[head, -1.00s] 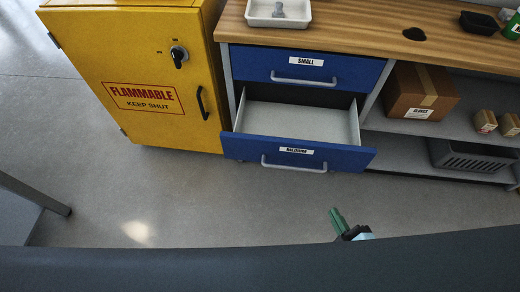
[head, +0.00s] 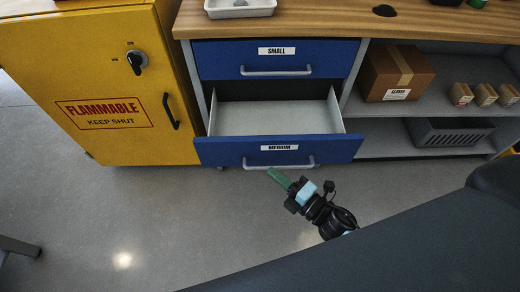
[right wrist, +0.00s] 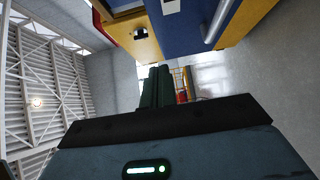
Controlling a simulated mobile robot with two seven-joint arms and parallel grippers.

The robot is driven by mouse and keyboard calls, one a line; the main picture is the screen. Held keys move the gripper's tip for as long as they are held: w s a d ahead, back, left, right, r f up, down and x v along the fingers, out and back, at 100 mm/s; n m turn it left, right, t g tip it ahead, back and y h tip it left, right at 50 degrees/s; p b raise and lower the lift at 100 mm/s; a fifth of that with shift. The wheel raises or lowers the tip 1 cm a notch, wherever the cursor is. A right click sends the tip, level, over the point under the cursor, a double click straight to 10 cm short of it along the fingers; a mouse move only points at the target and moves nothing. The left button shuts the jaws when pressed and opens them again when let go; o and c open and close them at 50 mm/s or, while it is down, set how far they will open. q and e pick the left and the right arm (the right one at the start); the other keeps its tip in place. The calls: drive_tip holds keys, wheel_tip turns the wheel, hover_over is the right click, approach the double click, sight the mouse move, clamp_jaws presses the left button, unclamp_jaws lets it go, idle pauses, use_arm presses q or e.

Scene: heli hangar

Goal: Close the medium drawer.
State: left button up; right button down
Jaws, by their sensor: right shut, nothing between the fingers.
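The medium drawer (head: 225,153) is a blue-fronted drawer labelled MEDIUM, pulled out below the shut drawer labelled SMALL (head: 225,58). Its pale interior looks empty, and a grey bar handle (head: 258,167) runs across its front. My right gripper (head: 277,178) has green fingers that are shut and empty. In the head view its tips show just below the drawer's handle; whether they touch the front I cannot tell. In the right wrist view the green fingers (right wrist: 157,88) are together, with a blue front and a bar handle (right wrist: 216,22) at the top right. My left gripper is not in view.
A yellow cabinet marked FLAMMABLE (head: 60,75) stands left of the drawers. To the right are shelves with a cardboard box (head: 395,72), small boxes (head: 485,94) and a grey crate (head: 450,132). A wooden worktop (head: 330,22) lies above. The floor in front is clear.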

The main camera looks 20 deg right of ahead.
drive_tip(key=w, duration=0.2)
drive_tip(key=w+a, duration=0.1)
drive_tip(key=w, duration=0.2)
drive_tip(key=w+a, duration=0.1)
drive_tip(key=w, duration=0.2)
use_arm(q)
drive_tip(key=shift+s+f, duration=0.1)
use_arm(e)
drive_tip(key=shift+w+d, duration=0.15)
drive_tip(key=shift+w, duration=0.35)
